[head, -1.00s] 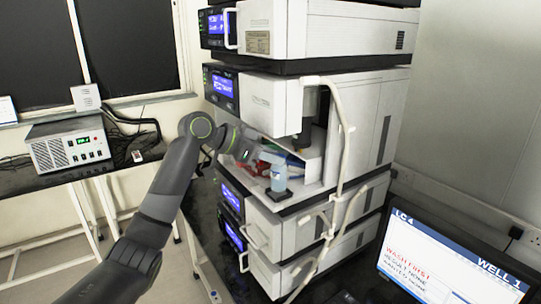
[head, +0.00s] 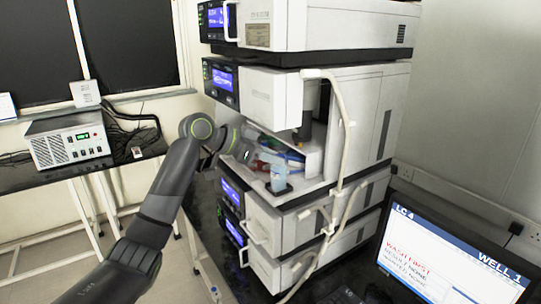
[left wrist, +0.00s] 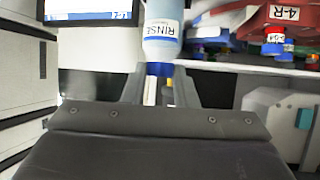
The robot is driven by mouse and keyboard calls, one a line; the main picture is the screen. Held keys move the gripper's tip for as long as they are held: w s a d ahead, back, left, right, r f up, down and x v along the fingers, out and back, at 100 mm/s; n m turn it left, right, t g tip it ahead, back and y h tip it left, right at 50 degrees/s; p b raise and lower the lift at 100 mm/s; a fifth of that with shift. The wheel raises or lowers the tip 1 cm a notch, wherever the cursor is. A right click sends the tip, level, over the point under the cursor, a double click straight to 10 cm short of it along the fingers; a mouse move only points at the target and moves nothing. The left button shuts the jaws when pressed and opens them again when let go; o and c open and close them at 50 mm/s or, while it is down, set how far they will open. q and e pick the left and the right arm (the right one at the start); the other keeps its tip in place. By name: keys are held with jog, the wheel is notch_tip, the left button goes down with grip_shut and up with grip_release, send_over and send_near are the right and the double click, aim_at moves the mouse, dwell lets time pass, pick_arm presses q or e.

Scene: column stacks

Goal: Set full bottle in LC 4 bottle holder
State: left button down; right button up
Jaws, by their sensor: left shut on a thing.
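A bottle with a pale blue body (head: 279,181) is in the open bay of the instrument stack in the head view. In the left wrist view the bottle (left wrist: 161,38) shows a RINSE label and a blue cap (left wrist: 159,69). My left gripper (left wrist: 160,88) is shut on it at the cap end. In the head view the left gripper (head: 257,160) reaches into the bay from the left, just left of the bottle. A small dark base (head: 279,191) shows at the bottle's foot; I cannot tell whether they touch. My right gripper is out of view.
A red rack labelled 4-R (left wrist: 285,14) with several capped vials sits close by on the right in the left wrist view. A pale hose (head: 345,130) hangs in front of the stack. A monitor (head: 445,255) reading LC 4 stands at lower right.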

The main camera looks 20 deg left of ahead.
pick_arm(q)
jog(key=c, duration=1.1)
grip_release()
jog(key=b+v, duration=0.5)
jog(key=v, duration=1.2)
jog(key=shift+s+a, duration=0.1)
jog(key=shift+a, duration=0.05)
